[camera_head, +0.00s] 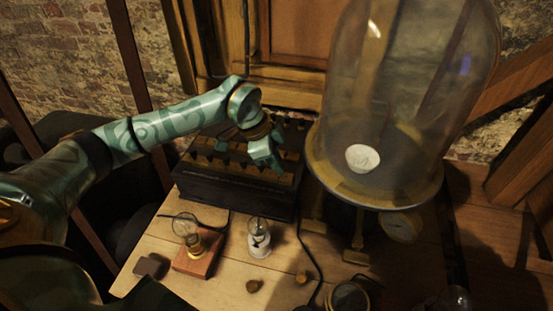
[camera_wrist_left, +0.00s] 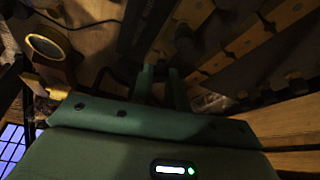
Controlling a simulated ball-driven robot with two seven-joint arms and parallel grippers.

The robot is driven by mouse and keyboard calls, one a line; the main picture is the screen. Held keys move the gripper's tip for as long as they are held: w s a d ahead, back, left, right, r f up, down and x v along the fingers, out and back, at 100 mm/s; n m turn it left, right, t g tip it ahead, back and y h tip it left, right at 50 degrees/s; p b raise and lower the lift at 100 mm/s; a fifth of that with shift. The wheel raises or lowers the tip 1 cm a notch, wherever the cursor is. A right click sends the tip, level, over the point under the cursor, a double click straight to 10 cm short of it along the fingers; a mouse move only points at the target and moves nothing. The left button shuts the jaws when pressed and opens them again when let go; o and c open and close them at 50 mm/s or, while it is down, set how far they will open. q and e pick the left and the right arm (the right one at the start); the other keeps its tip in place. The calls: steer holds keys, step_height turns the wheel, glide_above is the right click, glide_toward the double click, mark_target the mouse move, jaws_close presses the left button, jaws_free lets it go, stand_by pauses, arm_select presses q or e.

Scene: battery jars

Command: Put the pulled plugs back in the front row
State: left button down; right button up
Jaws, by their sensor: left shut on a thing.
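My left gripper (camera_head: 268,163) reaches down over the box's right part. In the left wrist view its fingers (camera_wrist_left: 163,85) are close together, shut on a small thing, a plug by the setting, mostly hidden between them. Two small brownish plugs (camera_head: 254,286) (camera_head: 301,277) lie on the table in front. My right gripper is out of view.
A large glass bell jar (camera_head: 335,110) on a brass-rimmed stand is close right of the box. A bulb on a wooden block (camera_head: 195,262), a small glass lamp with white base (camera_head: 259,245) and a dark block (camera_head: 150,266) stand in front. A black cable crosses the table.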

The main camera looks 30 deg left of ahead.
arm_select(q)
steer(key=shift+f, duration=0.4)
steer(key=shift+f, duration=0.2)
stand_by(0.6)
steer(key=c, duration=1.3)
jaws_free()
steer(key=shift+r+p, duration=0.15)
steer(key=shift+p, duration=0.15)
